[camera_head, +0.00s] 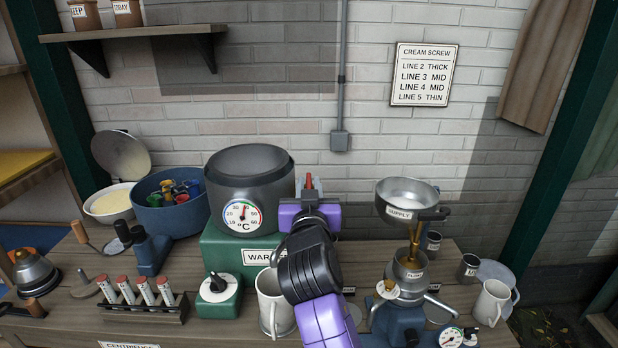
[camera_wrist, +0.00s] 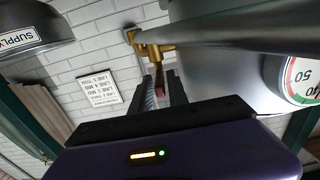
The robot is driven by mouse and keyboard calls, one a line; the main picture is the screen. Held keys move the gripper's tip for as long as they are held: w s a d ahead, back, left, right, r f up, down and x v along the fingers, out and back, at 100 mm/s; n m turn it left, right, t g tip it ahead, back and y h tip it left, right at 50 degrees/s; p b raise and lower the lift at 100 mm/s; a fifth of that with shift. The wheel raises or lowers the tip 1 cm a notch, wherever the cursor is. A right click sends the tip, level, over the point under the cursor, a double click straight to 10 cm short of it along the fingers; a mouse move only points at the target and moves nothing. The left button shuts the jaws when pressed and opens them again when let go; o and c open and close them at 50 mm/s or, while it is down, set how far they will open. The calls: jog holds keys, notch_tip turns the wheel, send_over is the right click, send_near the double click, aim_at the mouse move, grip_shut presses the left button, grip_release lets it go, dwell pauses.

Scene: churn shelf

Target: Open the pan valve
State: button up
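The warming pan (camera_head: 250,180) is a large dark pot with a °C dial, standing on a green box labelled WARM. In the wrist view, the pan (camera_wrist: 215,50) fills the upper right, and a brass valve (camera_wrist: 150,45) sits by a grey pipe or rim in front of it. The valve's lever ends in a red tip (camera_wrist: 159,91). My gripper (camera_wrist: 164,92) has its fingers apart, one on each side of the red tip; contact is not clear. In the head view, my gripper (camera_head: 309,188) is at the pan's right side, and my arm hides most of the valve.
A SUPPLY bowl (camera_head: 408,195) stands above a funnel stand at right. A white mug (camera_head: 272,302) is close below my arm. A tube rack (camera_head: 143,301) and a green knob box (camera_head: 219,293) stand at the left front. A wall sign (camera_head: 424,74) hangs behind.

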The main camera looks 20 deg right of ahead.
aim_at(309, 174)
jog(key=shift+x, duration=1.6)
grip_shut()
